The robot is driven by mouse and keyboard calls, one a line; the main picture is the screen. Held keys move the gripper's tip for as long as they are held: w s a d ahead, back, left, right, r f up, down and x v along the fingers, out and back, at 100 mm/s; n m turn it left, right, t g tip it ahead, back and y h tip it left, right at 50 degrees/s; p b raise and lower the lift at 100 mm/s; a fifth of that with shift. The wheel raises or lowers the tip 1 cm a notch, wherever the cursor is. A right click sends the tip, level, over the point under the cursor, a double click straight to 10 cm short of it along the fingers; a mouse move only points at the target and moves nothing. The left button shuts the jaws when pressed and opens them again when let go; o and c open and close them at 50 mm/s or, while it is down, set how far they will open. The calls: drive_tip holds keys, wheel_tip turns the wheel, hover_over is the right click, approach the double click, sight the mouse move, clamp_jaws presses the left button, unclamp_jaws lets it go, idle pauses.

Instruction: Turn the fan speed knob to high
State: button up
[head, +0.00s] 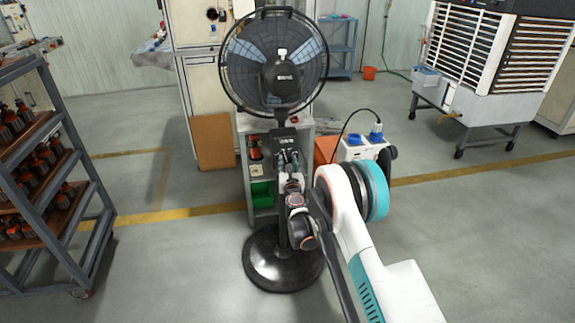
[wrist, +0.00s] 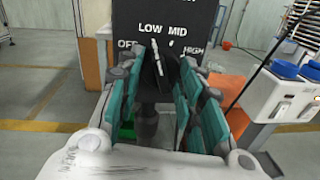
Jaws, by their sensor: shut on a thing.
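The pedestal fan (head: 274,75) stands upright on a round black base, facing me. Its dark control panel shows in the wrist view (wrist: 190,18), with OFF, LOW, MID and HIGH lettered in white from left to right. The black fan speed knob (wrist: 160,62) sits below the lettering, partly hidden by my fingers. My gripper (head: 287,160) is at the panel below the fan head. In the wrist view its teal-padded fingers (wrist: 162,75) are shut on the knob from both sides.
A grey shelf unit (head: 262,205) stands close behind the fan pole. A white box with blue plugs (head: 362,148) is to the right. A bottle rack (head: 60,180) is at left and an air cooler (head: 480,60) at far right. Floor is clear around the base.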

drive_tip(key=shift+m, duration=0.3)
drive_tip(key=m, duration=0.2)
drive_tip(key=shift+m, duration=0.4)
drive_tip(key=m, duration=0.4)
drive_tip(key=shift+r+g, duration=0.1)
drive_tip(key=shift+g, duration=0.3)
drive_tip(key=m, duration=0.4)
drive_tip(key=shift+m+y, duration=0.3)
drive_tip(key=shift+y, duration=0.1)
drive_tip(key=shift+r+m, duration=0.1)
drive_tip(key=shift+m, duration=1.3)
drive_tip(key=o, duration=1.1)
drive_tip(key=shift+d, duration=0.1)
drive_tip(key=shift+s, duration=0.1)
